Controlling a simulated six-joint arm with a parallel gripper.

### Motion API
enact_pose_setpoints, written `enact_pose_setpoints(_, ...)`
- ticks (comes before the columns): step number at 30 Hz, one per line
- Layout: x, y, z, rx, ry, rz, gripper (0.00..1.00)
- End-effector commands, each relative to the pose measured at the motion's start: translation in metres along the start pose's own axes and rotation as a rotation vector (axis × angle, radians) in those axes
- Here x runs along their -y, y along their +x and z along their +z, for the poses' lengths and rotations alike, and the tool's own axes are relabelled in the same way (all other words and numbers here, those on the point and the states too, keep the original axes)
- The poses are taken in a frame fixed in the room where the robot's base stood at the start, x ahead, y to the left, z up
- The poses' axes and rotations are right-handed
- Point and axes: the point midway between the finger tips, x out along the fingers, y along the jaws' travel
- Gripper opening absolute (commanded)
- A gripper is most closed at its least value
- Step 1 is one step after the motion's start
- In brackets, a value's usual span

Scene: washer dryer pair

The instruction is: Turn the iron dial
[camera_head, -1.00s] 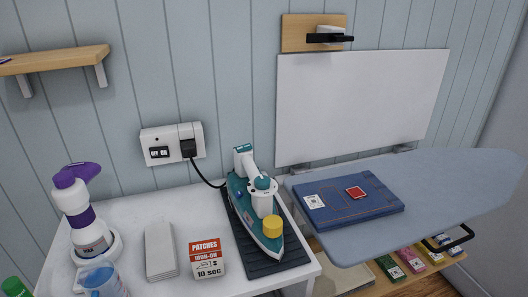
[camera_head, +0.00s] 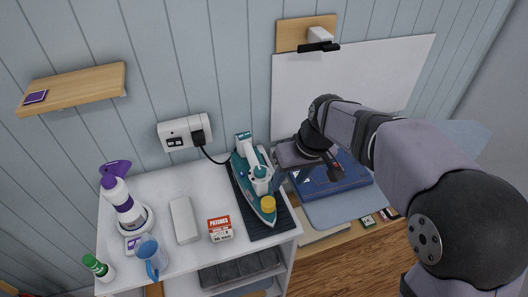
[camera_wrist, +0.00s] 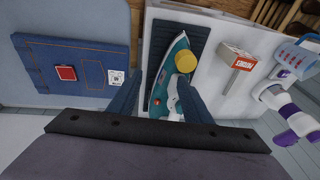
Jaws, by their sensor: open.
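The teal and white iron (camera_head: 252,170) lies on a dark ribbed mat (camera_head: 265,228) on the white counter. A yellow round dial (camera_head: 268,203) stands on its front part; it also shows in the wrist view (camera_wrist: 185,62). My gripper (camera_head: 280,179) is just right of the iron in the head view, at about the height of its handle. In the wrist view my gripper (camera_wrist: 161,80) is open, with one finger on each side of the iron's picture and nothing held. The yellow dial lies beyond the fingertips. Part of the iron is hidden behind the gripper body.
A folded blue garment (camera_head: 335,180) lies on the ironing board right of the iron, partly behind my arm. A cord runs to the wall socket (camera_head: 185,133).

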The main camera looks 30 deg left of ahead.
Motion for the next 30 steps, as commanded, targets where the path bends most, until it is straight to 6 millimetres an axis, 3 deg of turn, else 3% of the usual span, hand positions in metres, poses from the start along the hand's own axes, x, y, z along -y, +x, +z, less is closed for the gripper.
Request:
enact_pose_setpoints(3, 0.014, -0.038, -0.047, -0.095, -0.176, -0.039, 0.45)
enact_pose_setpoints(7, 0.031, -0.067, -0.065, -0.137, -0.417, -0.082, 0.45)
enact_pose_setpoints(15, 0.041, -0.067, -0.048, -0.103, -0.725, -0.121, 0.45)
enact_pose_setpoints(23, 0.041, -0.066, -0.049, -0.106, -0.775, -0.118, 0.45)
enact_pose_setpoints(30, 0.044, -0.048, -0.049, -0.104, -0.773, -0.119, 0.45)
